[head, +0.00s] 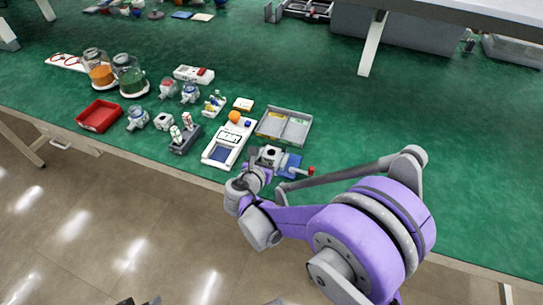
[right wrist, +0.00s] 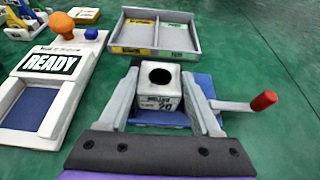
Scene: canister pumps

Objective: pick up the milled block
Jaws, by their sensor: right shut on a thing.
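The milled block (right wrist: 161,102) is a pale grey cube with a dark round hole in its top and a printed label on its front. It also shows in the head view (head: 270,153). My right gripper (right wrist: 160,90) has one finger on each side of the block and is shut on it. The block is at a blue-based fixture (head: 291,161) with a red-tipped handle (right wrist: 263,101). Whether the block touches the blue base is hidden by the block and fingers. My left gripper is not in view.
A grey two-compartment tray (head: 306,133) with yellow and green labels stands just behind. A white READY panel (right wrist: 62,66) with an orange ball is on the left. A red tray (head: 99,116) and several small parts lie farther left. The green table is clear to the right.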

